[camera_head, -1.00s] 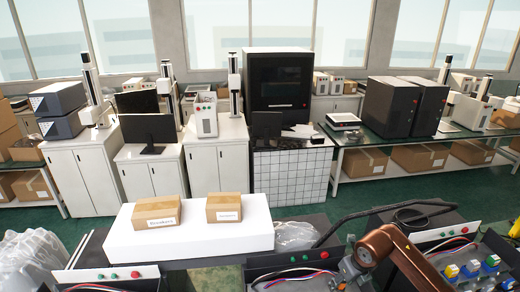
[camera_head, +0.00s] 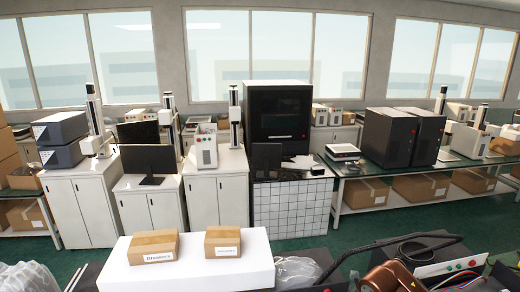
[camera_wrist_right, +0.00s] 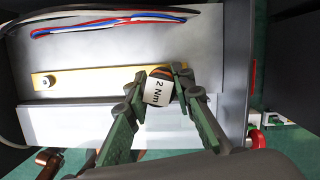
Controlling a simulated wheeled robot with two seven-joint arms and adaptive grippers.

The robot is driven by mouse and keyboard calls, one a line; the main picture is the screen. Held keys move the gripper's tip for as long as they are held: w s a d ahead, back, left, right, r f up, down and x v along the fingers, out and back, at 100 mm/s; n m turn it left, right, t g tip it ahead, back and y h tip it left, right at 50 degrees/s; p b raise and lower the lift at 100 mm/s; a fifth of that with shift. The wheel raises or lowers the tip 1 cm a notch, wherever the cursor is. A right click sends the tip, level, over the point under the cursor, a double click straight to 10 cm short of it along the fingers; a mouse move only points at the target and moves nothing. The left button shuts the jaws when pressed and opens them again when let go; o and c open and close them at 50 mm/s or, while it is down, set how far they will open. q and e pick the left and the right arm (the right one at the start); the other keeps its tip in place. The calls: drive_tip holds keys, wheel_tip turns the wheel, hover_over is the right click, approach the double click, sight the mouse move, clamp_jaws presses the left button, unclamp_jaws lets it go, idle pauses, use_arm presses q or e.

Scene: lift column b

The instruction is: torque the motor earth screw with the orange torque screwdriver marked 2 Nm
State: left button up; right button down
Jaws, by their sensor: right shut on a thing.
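In the right wrist view my right gripper (camera_wrist_right: 165,88) is shut on the torque screwdriver (camera_wrist_right: 158,90). Its white band reads "2 Nm", and a little orange-brown shows above the band. The rest of the tool is hidden by the fingers or points away from view. Beyond it lies a brass-coloured bar (camera_wrist_right: 100,78) on a grey panel. A round screw head (camera_wrist_right: 47,82) sits near the bar's left end, left of and apart from the held tool. I cannot tell for certain that it is the motor earth screw. My left gripper is not in view.
In the right wrist view, red, blue and white wires (camera_wrist_right: 115,22) run above the bar, and a red button (camera_wrist_right: 256,138) is at right. In the head view, two cardboard boxes (camera_head: 153,247) (camera_head: 222,242) stand on a white block (camera_head: 112,280). A black cable (camera_head: 385,243) arches at right.

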drive_tip(key=shift+r, duration=0.65)
idle(0.6)
drive_tip(key=shift+r+p, duration=2.65)
drive_tip(key=shift+r, duration=2.85)
